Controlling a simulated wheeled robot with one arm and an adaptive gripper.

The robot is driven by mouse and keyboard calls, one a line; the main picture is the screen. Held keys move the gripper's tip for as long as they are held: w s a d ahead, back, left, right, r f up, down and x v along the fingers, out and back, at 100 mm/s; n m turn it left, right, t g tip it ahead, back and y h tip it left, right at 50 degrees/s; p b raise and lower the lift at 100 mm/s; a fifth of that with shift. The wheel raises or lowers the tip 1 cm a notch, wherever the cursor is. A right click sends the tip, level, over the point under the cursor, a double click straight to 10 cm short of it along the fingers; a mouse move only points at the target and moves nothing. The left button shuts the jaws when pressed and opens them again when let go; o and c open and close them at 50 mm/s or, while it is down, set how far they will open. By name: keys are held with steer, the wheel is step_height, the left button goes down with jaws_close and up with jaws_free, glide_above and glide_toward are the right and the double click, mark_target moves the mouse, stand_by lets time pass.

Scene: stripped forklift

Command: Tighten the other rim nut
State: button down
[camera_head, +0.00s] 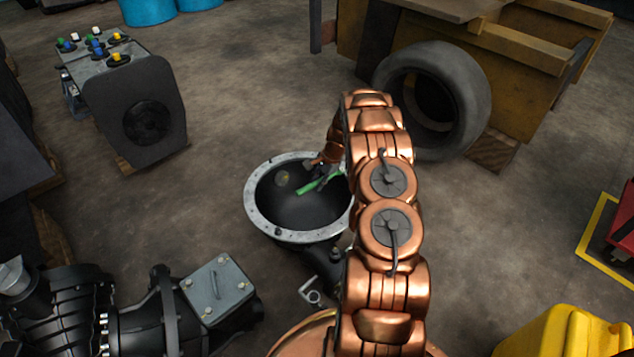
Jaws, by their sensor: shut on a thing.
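A dark bowl-shaped housing with a pale metal rim (262,223) stands open side up in the middle of the view. Small dark spots, holes or nuts, show along the rim; one dark spot (278,232) is at its near left. My gripper (322,180) is over the right inner part of the bowl, partly hidden by my copper arm. It is shut on a green tool (306,187), which slants down to the left over the dark inside. I cannot tell whether the tool touches the housing. The right part of the rim is hidden behind my arm.
Black machinery with a grey plate (219,290) lies at the lower left. A grey control block (135,105) stands at the upper left. A tyre (470,95) and a yellow frame (520,60) are at the back right. A yellow case (565,335) is at the lower right.

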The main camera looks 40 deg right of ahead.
steer(key=shift+f, duration=1.25)
steer(key=w+d+m+t+h, duration=0.1)
steer(key=w+d+m, duration=0.3)
steer(key=w, duration=0.3)
steer(key=w+d+m+t+h, duration=0.1)
steer(key=w+d+m+h, duration=0.1)
steer(key=w+d+m, duration=0.2)
steer(key=w+m, duration=0.3)
steer(key=shift+w+f, duration=0.2)
steer(key=shift+w, duration=0.2)
